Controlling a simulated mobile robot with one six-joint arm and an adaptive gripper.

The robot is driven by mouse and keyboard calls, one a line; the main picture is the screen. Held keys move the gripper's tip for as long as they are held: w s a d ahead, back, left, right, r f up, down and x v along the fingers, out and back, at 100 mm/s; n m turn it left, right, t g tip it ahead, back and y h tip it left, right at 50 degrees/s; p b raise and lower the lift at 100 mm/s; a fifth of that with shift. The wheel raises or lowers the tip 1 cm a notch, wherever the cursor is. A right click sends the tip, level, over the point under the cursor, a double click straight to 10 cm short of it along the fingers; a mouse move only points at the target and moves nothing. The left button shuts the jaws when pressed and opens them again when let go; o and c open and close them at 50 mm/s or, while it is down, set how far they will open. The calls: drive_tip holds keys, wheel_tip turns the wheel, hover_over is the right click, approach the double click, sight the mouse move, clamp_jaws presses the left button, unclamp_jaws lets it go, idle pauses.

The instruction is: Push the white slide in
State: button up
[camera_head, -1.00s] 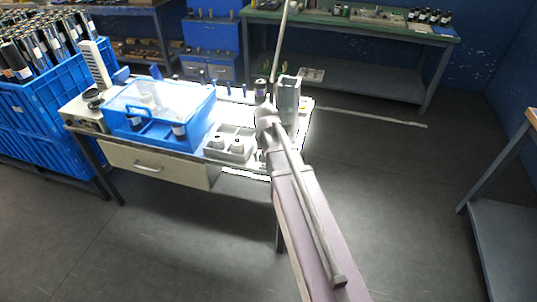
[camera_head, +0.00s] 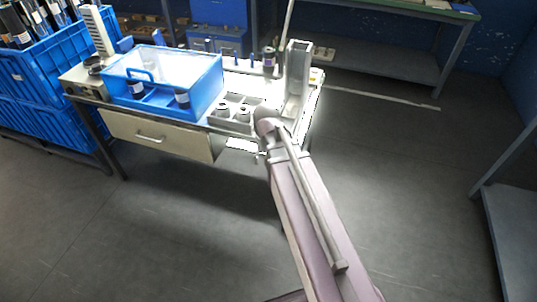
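A bright white flat piece (camera_head: 245,145), probably the white slide, shows at the front edge of the bench, just right of the drawer. Its right end runs close to my arm, and I cannot tell how far it sticks out. My arm reaches up from the bottom right, and its far joint stands in front of the bench's right part. My gripper is not clearly visible; the arm hides that area. I cannot tell whether anything touches the white piece.
The bench holds a blue box with a clear lid (camera_head: 163,84), a grey holder with round sockets (camera_head: 232,112) and an upright grey column (camera_head: 298,78). A drawer (camera_head: 155,135) is below. Blue crates (camera_head: 45,125) stand left. The floor in front is clear.

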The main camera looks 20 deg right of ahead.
drive_tip(key=s+f+b, duration=0.1)
drive_tip(key=s+a+f+b, duration=0.1)
drive_tip(key=shift+s+a+f+n, duration=0.1)
drive_tip(key=shift+f+n, duration=0.3)
idle(0.3)
wheel_tip(320, 180, up, 19)
drive_tip(key=s+a+n+p, duration=0.1)
drive_tip(key=s+p, duration=0.1)
drive_tip(key=p, duration=1.6)
drive_tip(key=shift+s+a+f+p, duration=0.15)
drive_tip(key=shift+s+p, duration=0.15)
drive_tip(key=shift+s, duration=0.05)
